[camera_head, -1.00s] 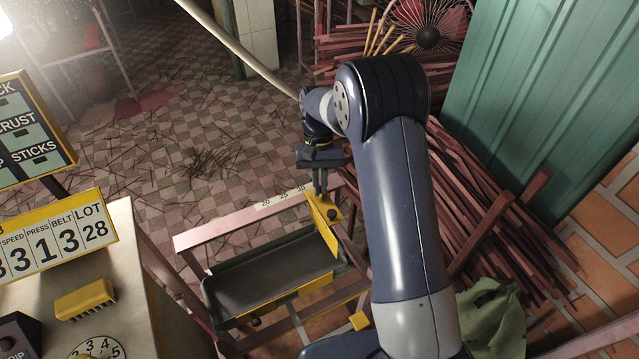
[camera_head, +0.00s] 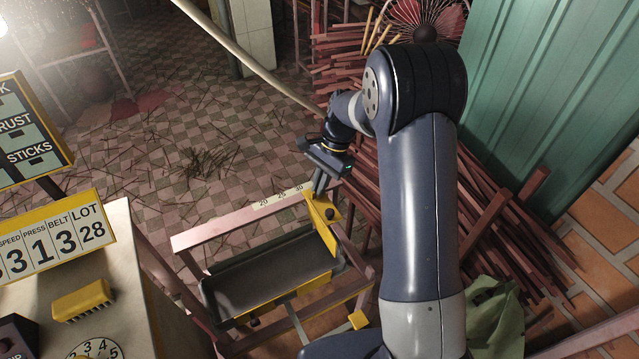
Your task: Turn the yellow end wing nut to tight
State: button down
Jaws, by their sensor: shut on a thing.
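My gripper (camera_head: 317,192) points down at the yellow end stop (camera_head: 326,233) on the right of the pink rail frame. Its fingers are together and shut at the top of this yellow piece, where the yellow end wing nut sits. The wing nut is small and mostly hidden by the fingertips, so its shape and tightness cannot be made out. A dark round knob (camera_head: 331,214) shows on the yellow piece just right of and below the fingertips. The gripper body is tilted, its right side lower in the picture.
A dark trough (camera_head: 265,275) with a yellow front edge lies below the rail (camera_head: 230,222) with its number scale (camera_head: 278,198). A counter with a yellow brush (camera_head: 82,299) stands at left. Bundled red sticks (camera_head: 480,230) and a green corrugated panel (camera_head: 550,100) crowd the right.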

jog(key=shift+m, duration=0.7)
jog(key=shift+t, duration=0.3)
jog(key=c, duration=1.6)
grip_release()
jog(key=shift+r, duration=0.1)
jog(key=v, duration=1)
jog(key=shift+d+r+b, duration=0.25)
jog(key=shift+d+b, duration=0.15)
